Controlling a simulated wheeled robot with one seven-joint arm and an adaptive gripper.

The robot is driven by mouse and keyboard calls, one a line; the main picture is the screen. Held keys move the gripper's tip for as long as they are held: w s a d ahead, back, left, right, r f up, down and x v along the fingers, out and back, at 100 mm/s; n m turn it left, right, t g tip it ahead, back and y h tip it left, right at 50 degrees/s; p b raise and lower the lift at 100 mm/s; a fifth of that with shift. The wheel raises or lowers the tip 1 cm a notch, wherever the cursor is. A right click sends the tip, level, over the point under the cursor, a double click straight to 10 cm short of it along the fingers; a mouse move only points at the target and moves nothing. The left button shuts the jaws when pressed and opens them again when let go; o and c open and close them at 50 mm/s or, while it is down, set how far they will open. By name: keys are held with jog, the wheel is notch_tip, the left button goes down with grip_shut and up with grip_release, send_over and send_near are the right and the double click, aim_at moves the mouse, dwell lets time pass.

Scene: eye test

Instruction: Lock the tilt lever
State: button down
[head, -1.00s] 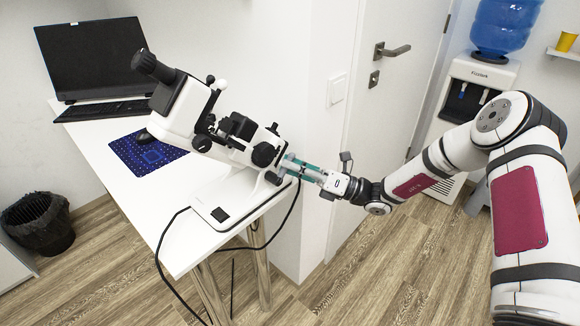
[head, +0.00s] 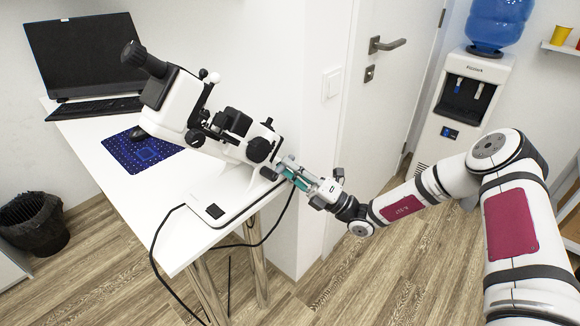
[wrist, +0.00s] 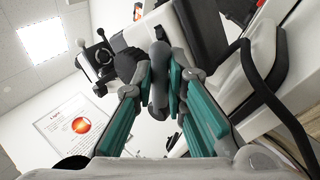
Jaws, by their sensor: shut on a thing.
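The white instrument with a black eyepiece (head: 175,100) stands tilted on its base (head: 212,222) at the table's right end. My gripper (head: 283,166) is at the instrument's lower right side, beside a black knob (head: 258,150). In the wrist view, my gripper's teal fingers (wrist: 158,78) are closed on a grey rounded lever (wrist: 158,92), which I take for the tilt lever. The lever sits between both fingertips and runs up toward the instrument's body (wrist: 205,30). In the head view the fingers mostly hide the lever.
A wall corner and door (head: 385,90) stand close behind my gripper. A water dispenser (head: 465,100) is at the right.

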jog(key=shift+d, duration=0.1)
jog(key=c, duration=1.6)
grip_release()
jog(key=shift+f, duration=0.1)
jog(key=v, duration=1.2)
